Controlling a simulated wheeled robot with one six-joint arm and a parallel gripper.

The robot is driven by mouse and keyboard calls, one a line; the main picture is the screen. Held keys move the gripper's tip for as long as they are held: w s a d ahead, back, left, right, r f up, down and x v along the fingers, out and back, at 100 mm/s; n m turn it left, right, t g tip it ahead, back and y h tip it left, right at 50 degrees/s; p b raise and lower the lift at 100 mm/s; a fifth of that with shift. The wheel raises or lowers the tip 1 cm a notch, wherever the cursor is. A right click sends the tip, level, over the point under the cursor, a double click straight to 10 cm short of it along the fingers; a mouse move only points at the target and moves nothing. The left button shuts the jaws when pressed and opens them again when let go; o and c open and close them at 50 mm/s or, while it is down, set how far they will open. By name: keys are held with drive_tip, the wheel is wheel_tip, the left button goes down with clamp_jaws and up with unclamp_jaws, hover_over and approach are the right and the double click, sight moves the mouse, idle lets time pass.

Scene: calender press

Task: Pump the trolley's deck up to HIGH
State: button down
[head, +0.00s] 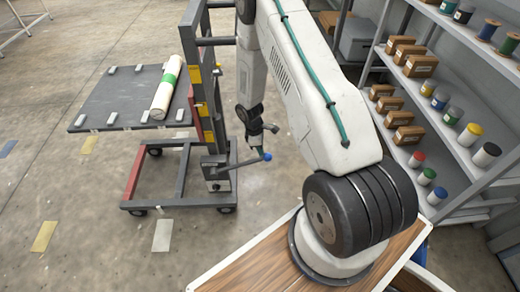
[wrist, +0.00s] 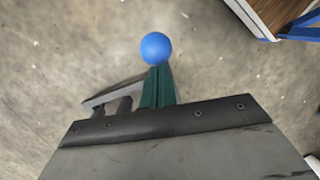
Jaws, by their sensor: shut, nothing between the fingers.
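The trolley (head: 187,203) stands left of centre in the head view, with a dark grey mast and a red base rail. Its flat grey deck (head: 110,97) is raised well above the base. A white roll with a green band (head: 168,80) lies on the deck. The pump lever sticks out to the right, low on the mast, and ends in a blue knob (head: 266,157). My gripper (head: 268,130) is close above the knob. In the wrist view its green fingers (wrist: 158,75) are shut and empty, and the blue knob (wrist: 156,48) shows just beyond their tips; contact is unclear.
Yellow labels (head: 195,76) are spaced down the mast; their writing is unreadable. Shelves (head: 440,120) with brown boxes and coloured spools stand at the right. A wooden-topped surface (head: 245,268) is under my arm at the bottom. The floor in front of the trolley is clear.

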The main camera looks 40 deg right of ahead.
sight(268, 161)
drive_tip(key=d+f, duration=0.1)
drive_tip(key=f, duration=0.1)
drive_tip(key=s+d+f, duration=0.1)
drive_tip(key=f, duration=0.2)
drive_tip(key=s+f, duration=0.1)
drive_tip(key=f, duration=0.2)
drive_tip(key=shift+s+d, duration=0.1)
drive_tip(key=shift+d, duration=0.3)
drive_tip(key=w+x, duration=0.1)
drive_tip(key=x, duration=0.6)
drive_tip(key=shift+f, duration=0.55)
drive_tip(key=shift+a, duration=0.1)
drive_tip(key=d+r, duration=0.4)
drive_tip(key=r, duration=0.9)
drive_tip(key=shift+w+r, duration=0.2)
